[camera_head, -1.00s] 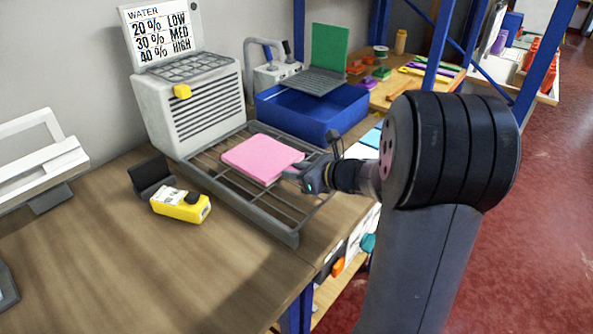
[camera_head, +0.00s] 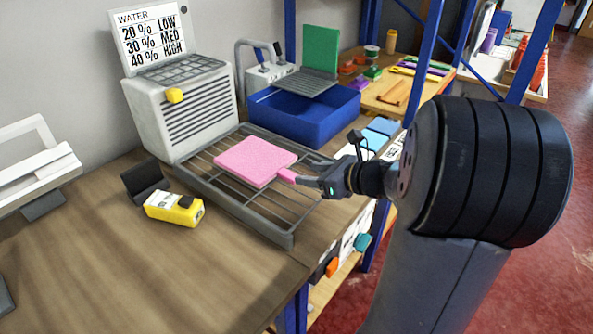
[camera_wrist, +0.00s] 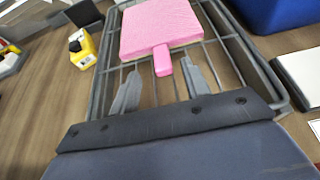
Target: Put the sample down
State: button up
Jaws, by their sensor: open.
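The pink sample (camera_head: 256,161) lies flat on the grey wire rack (camera_head: 270,221). A short pink tab sticks out from its near side toward my gripper. My gripper (camera_head: 297,181) is just right of the sample, low over the rack. In the wrist view the sample (camera_wrist: 160,27) is at the top, its tab pointing down between the fingers. The two fingers of my gripper (camera_wrist: 160,80) are spread apart, with a gap on each side of the tab. They appear clear of the sample.
A white vented machine (camera_head: 182,108) with a water chart stands behind the rack. A blue bin (camera_head: 310,118) is behind right. A yellow meter (camera_head: 174,208) lies left of the rack. The bench (camera_head: 150,265) at the front left is bare.

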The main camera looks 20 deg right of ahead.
aim_at(282, 170)
jog(key=shift+v, duration=2.2)
jog(key=x, duration=1.2)
jog(key=shift+f+b, duration=0.1)
jog(key=shift+b, duration=0.3)
jog(key=shift+w, duration=0.15)
jog(key=shift+r+p, duration=0.5)
jog(key=shift+r, duration=1.4)
jog(key=shift+f, duration=0.1)
